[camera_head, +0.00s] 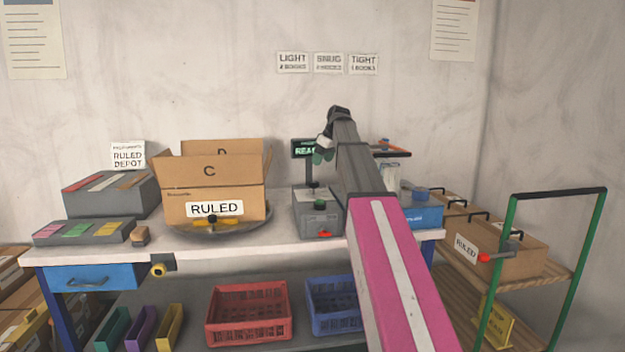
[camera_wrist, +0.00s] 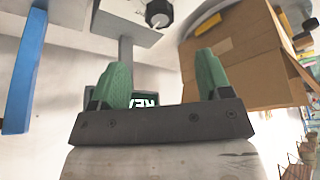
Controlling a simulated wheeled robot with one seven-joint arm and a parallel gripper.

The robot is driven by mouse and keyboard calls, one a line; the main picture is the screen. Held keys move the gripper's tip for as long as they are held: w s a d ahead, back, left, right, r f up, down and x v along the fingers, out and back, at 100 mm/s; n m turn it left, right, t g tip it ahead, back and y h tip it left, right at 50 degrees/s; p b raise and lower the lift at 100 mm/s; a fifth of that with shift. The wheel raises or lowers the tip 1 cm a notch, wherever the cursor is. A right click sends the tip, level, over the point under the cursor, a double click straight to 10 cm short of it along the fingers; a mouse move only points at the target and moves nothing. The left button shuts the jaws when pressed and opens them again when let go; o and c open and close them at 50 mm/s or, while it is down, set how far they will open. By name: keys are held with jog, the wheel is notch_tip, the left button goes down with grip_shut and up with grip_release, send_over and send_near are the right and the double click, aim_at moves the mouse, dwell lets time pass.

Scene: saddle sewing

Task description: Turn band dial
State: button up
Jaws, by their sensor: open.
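My gripper (camera_head: 322,152) has green fingers and hangs above and behind the grey machine box (camera_head: 318,218), near its small screen (camera_head: 303,148). In the wrist view my gripper (camera_wrist: 163,78) is open, its fingers wide apart with nothing between the tips. A round black knob with a white mark (camera_wrist: 158,14) shows beyond the fingertips, apart from them. I cannot tell for certain which is the band dial. The screen (camera_wrist: 146,100) is partly hidden by my gripper.
A cardboard box marked RULED (camera_head: 212,190) stands left of the machine on a round tray (camera_head: 250,237). A blue box (camera_head: 425,215) stands to the right. LIGHT, SNUG and TIGHT signs (camera_head: 328,63) hang on the wall. A green-framed cart (camera_head: 545,265) stands right.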

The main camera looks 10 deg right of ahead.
aim_at(314, 182)
jog(key=x, duration=1)
jog(key=shift+w+a+f, duration=0.1)
jog(key=shift+w+f, duration=0.05)
jog(key=shift+f, duration=0.2)
jog(key=c, duration=0.9)
